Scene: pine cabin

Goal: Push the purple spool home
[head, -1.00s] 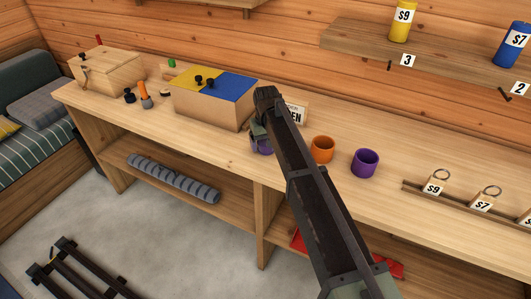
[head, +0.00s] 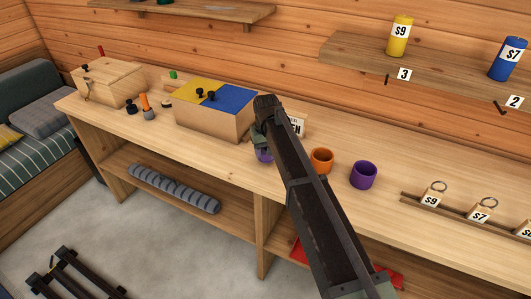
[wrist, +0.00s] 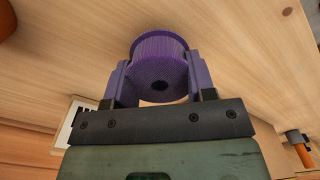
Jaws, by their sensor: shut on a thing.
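The purple spool (wrist: 160,62) sits between the two fingers of my gripper (wrist: 160,82) in the wrist view, with a dark hole in the face turned to the camera. The fingers touch it on both sides. In the head view only a bit of the purple spool (head: 264,155) shows beside my gripper (head: 263,140), low over the bench top (head: 225,165). My arm hides much of it there. I cannot tell whether the spool touches the bench.
An orange cup (head: 322,160) and a purple cup (head: 364,175) stand right of my arm. A wooden box with a yellow and blue top (head: 215,117) stands left. A partly hidden sign (head: 298,126) is behind my gripper. A rail with price tags (head: 470,215) lies at right.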

